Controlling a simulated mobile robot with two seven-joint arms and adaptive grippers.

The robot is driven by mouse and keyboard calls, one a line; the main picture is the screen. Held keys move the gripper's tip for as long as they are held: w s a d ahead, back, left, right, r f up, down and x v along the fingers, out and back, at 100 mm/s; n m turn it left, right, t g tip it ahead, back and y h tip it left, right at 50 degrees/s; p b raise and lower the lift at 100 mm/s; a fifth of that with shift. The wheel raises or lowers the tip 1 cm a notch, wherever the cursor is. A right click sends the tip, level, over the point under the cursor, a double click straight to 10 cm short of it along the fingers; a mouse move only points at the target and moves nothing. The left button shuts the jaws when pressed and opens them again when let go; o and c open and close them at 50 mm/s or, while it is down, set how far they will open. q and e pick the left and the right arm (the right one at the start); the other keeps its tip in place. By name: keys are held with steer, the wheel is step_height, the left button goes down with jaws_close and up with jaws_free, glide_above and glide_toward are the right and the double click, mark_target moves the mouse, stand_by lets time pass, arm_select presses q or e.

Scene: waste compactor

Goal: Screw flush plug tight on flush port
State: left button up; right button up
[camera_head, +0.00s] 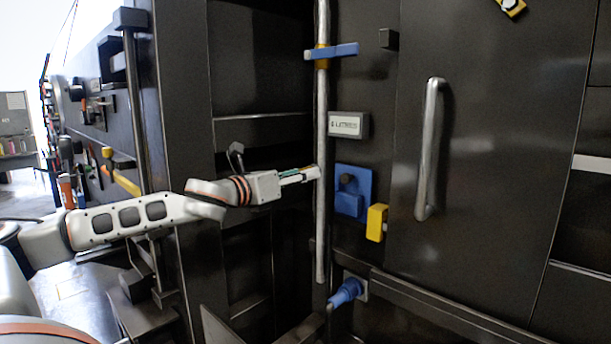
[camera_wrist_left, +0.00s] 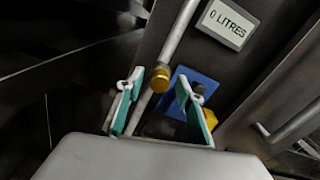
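My left gripper (camera_head: 312,173) is at the grey vertical pipe (camera_head: 322,120) in the head view. In the left wrist view its two teal-padded fingers stand apart, one on each side of a round brass fitting (camera_wrist_left: 160,79) on the pipe (camera_wrist_left: 178,35). A gap shows between the fitting and the fingers, and nothing is visibly gripped. The fitting looks like the flush plug or port; I cannot tell which, nor how tight it is. In the head view the gripper hides this spot. My right gripper is in neither view.
A blue box with a dark knob (camera_head: 347,203) and a yellow box (camera_head: 376,222) sit just right of the pipe. A blue-handled valve (camera_head: 332,51) is above, a "0 LITRES" display (camera_wrist_left: 228,24) nearby. A blue connector (camera_head: 345,292) is below; a door handle (camera_head: 430,150) stands right.

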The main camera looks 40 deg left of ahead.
arm_select(q)
steer(key=n+b, duration=0.2)
steer(key=n, duration=1.3)
steer(key=shift+b, duration=0.4)
jaws_close()
steer(key=m+p, duration=0.3)
steer(key=m, duration=0.1)
steer(key=shift+r+m, duration=0.1)
steer(key=shift+m, duration=0.3)
